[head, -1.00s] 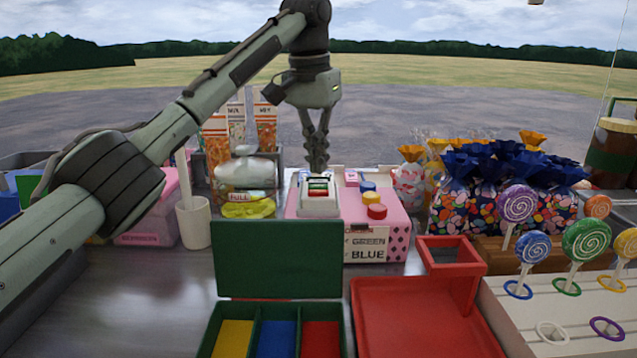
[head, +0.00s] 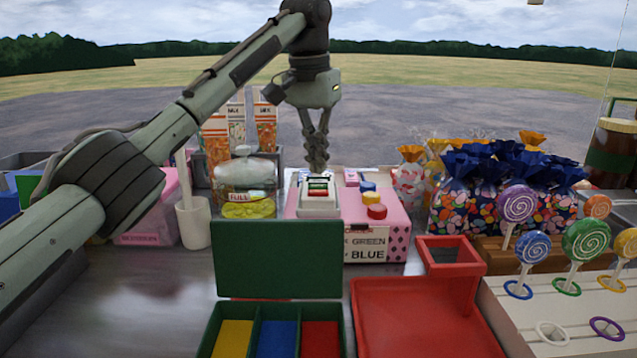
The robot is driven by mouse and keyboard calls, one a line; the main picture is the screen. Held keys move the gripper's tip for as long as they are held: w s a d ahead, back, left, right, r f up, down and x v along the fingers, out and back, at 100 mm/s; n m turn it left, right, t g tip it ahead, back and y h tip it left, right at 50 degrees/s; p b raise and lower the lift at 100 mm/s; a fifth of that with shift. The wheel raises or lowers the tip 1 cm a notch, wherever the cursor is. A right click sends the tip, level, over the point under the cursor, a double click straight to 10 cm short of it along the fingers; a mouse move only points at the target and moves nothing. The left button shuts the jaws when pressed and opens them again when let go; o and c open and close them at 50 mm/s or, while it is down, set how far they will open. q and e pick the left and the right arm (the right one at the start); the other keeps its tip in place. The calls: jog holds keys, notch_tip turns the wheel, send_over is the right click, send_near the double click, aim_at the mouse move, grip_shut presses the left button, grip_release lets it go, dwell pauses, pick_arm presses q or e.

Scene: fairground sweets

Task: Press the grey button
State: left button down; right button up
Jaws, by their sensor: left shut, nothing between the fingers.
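My left gripper (head: 317,168) is shut and empty, pointing down from above. Its tips are just behind and above a white device (head: 319,204) with a small red and green striped face. I cannot tell whether the tips touch it. The device stands at the left of a pink box (head: 390,222). On the box are a red button (head: 377,211), a blue button (head: 368,186) and a yellow button (head: 370,198). I cannot make out a grey button; it may be hidden by the fingers or too small. My right gripper is not in view.
A glass jar (head: 244,190) and a white cup (head: 193,222) stand left of the device. A green box with an open lid (head: 278,258) and a red tray (head: 420,310) are in front. Wrapped sweet bags (head: 480,200) and lollipops (head: 585,241) stand to the right.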

aim_at(318, 182)
pick_arm(q)
jog(key=shift+f+b, duration=0.3)
jog(key=shift+f, duration=0.7)
jog(key=shift+r, duration=0.15)
notch_tip(318, 182, up, 8)
jog(key=shift+p, duration=0.3)
dwell(0.5)
